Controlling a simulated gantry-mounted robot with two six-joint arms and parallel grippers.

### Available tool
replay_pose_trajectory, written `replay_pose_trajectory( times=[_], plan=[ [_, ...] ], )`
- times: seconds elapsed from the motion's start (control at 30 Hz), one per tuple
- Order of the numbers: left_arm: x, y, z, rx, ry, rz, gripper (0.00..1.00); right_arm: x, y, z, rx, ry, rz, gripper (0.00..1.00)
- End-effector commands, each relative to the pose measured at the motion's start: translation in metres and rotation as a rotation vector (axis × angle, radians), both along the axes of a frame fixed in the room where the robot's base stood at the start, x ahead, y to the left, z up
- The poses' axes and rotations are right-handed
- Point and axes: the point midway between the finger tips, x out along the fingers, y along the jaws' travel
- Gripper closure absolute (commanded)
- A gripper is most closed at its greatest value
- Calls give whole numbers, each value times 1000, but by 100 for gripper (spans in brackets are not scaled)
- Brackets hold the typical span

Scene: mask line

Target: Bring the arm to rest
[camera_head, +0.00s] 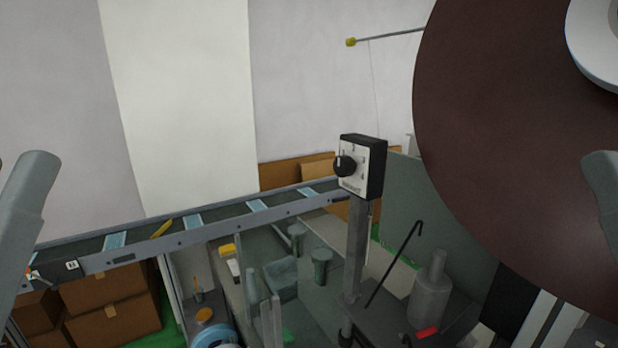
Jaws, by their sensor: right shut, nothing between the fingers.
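A grey part of my right arm and gripper (603,188) shows at the right edge and is mostly cut off by the frame. The right gripper is shut with nothing held, and is well apart from the conveyor. A grey link of my left arm (28,205) stands at the left edge. The left gripper's fingers do not show.
A conveyor (180,238) carries several blue masks and a yellow piece (161,228). A control box with a black knob (362,167) stands on a grey post. Cardboard boxes (112,292) are at lower left. A large dark red disc (510,130) fills the upper right.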

Motion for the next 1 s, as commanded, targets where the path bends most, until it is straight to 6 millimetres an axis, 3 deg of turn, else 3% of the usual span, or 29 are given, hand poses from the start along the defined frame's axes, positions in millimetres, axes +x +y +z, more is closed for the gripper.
replay_pose_trajectory(
  times=[0.03, 0.2, 0.3, 0.4, 0.53, 1.0],
  plan=[
    [0, 0, 43, 0, 0, 0, 55, 0, 0, 43, 0, 0, 0, 100],
    [0, 0, 127, 1, 0, 1, 55, 0, 0, 127, 0, 0, 0, 100],
    [0, 0, 165, 1, 0, 0, 55, 0, 0, 166, 0, 0, 0, 100],
    [0, 0, 189, 1, 1, 0, 55, 0, 0, 189, 0, 0, 0, 100],
    [0, 0, 198, 1, 1, 0, 55, 0, 0, 199, 0, 0, 0, 100],
    [0, 0, 195, 1, 0, 0, 55, 0, 0, 195, 0, 1, 0, 100]
  ],
)
